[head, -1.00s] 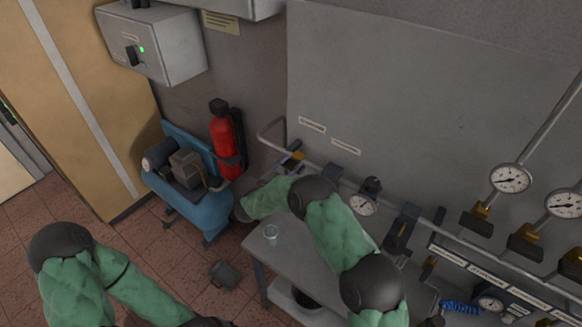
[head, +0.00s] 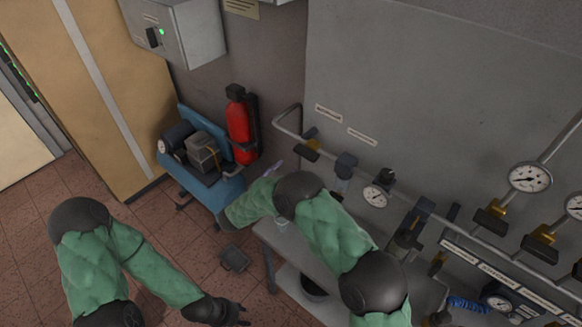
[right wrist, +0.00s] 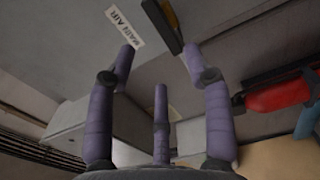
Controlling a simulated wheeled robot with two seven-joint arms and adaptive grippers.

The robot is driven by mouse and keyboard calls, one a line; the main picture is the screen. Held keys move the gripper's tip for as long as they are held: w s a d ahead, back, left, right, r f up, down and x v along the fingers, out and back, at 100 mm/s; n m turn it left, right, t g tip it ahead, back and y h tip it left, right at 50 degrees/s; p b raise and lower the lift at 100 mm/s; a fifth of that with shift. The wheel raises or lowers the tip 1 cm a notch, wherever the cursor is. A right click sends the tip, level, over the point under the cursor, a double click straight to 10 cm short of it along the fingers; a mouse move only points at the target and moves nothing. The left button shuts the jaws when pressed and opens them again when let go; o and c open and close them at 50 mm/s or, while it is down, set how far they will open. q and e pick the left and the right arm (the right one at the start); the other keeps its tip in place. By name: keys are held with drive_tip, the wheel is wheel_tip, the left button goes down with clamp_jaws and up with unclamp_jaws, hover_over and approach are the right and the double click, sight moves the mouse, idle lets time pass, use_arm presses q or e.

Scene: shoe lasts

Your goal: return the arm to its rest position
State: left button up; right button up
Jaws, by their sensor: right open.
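My right arm reaches in the head view from the lower middle, over the grey table (head: 326,302), and bends back to the left. Its gripper is mostly hidden behind the forearm; a purple finger (head: 275,165) shows just beyond it. In the right wrist view my right gripper (right wrist: 160,60) has its purple fingers spread, with nothing between them. My left arm hangs at the lower left over the floor. My left gripper (head: 240,312) is dark and small near the bottom edge, and its finger opening is unclear.
A red fire extinguisher (head: 239,132) hangs on the wall behind a blue cart (head: 218,194). Pipes, valves and gauges (head: 528,177) line the wall on the right. A clear glass (head: 282,224) on the table is partly hidden by my arm. Open tiled floor lies left.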

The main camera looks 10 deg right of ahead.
drive_tip(key=shift+s+a, duration=0.2)
idle(0.4)
